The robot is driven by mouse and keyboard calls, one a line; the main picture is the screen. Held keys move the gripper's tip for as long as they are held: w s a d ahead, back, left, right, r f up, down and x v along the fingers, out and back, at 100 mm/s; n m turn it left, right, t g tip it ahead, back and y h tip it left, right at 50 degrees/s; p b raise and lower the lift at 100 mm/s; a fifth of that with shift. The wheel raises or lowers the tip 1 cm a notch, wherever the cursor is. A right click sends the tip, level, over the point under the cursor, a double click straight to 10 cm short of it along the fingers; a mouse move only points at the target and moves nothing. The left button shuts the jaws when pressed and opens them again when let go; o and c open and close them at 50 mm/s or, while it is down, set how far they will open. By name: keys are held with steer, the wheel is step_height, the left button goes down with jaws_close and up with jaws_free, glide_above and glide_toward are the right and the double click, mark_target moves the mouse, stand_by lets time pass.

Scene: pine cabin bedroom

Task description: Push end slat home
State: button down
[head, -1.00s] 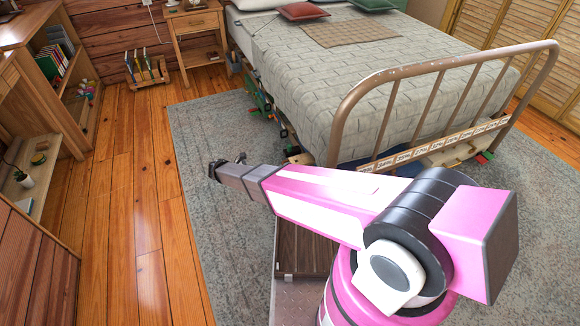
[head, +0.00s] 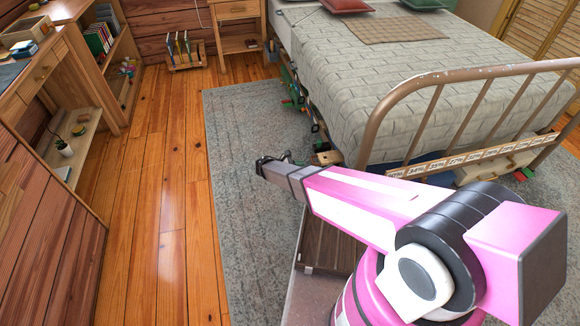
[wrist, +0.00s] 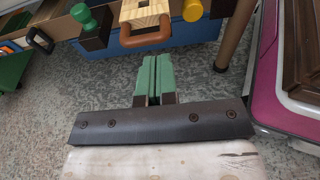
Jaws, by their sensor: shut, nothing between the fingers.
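My gripper (head: 268,162) is at the end of my pink and white arm, over the grey rug left of the bed's foot. In the wrist view its two green fingers (wrist: 153,72) are shut together and empty. Ahead of their tips is a pale wooden block (wrist: 146,12) with a brown handle (wrist: 146,36), apart from the fingers. In the head view a wooden block (head: 328,157) sticks out at the bed's near left corner. I cannot tell which piece is the end slat; any slats under the mattress are hidden.
A green knob (wrist: 86,19), a yellow knob (wrist: 192,10) and a blue box (wrist: 165,56) are close ahead. The metal footboard (head: 385,110) and its post (wrist: 234,35) stand right. A strip of labels (head: 455,160) runs along the foot. Floorboards (head: 170,190) are clear left.

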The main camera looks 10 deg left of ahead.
steer(key=shift+x, duration=1.9)
steer(key=shift+d, duration=0.1)
